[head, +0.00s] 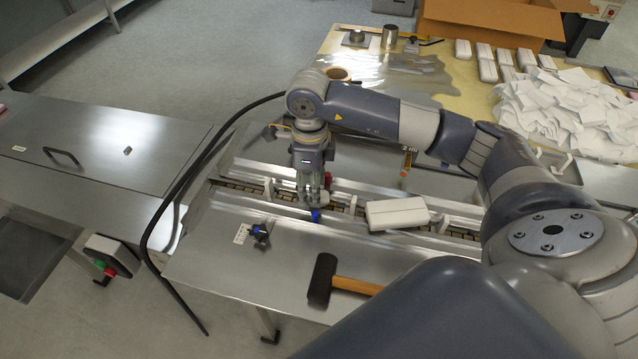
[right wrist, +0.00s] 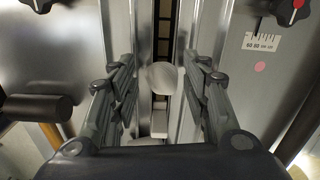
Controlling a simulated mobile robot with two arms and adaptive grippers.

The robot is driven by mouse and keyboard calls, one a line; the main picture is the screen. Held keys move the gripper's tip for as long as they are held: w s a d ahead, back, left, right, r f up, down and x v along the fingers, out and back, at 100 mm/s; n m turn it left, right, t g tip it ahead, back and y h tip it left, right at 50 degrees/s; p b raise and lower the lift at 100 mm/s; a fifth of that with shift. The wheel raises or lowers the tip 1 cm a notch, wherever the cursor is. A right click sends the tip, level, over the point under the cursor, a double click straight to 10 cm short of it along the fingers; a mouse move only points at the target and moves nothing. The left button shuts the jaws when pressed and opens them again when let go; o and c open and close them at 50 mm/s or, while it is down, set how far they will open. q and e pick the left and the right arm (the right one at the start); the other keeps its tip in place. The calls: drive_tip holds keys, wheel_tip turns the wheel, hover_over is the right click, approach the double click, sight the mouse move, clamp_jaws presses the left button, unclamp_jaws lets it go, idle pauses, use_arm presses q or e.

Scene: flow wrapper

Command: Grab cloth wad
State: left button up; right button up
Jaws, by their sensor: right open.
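My right gripper (head: 316,190) points down over the conveyor channel in the head view. In the right wrist view, its two fingers (right wrist: 162,95) are spread apart, with nothing clamped between them. A pale, rounded lump (right wrist: 162,78), seemingly the cloth wad, lies in the channel between the fingers in that view. I cannot tell whether a finger touches it. In the head view I cannot make the lump out at the gripper; a small blue part (head: 316,215) shows just below the fingertips. My left gripper is not in view.
A white pack (head: 397,213) lies on the channel right of the gripper. A black cable (head: 172,190) arches at left. White paper pieces (head: 565,110) heap at the back right.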

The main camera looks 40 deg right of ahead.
wheel_tip(320, 180, down, 2)
drive_tip(key=shift+c, duration=0.3)
drive_tip(key=c, duration=0.4)
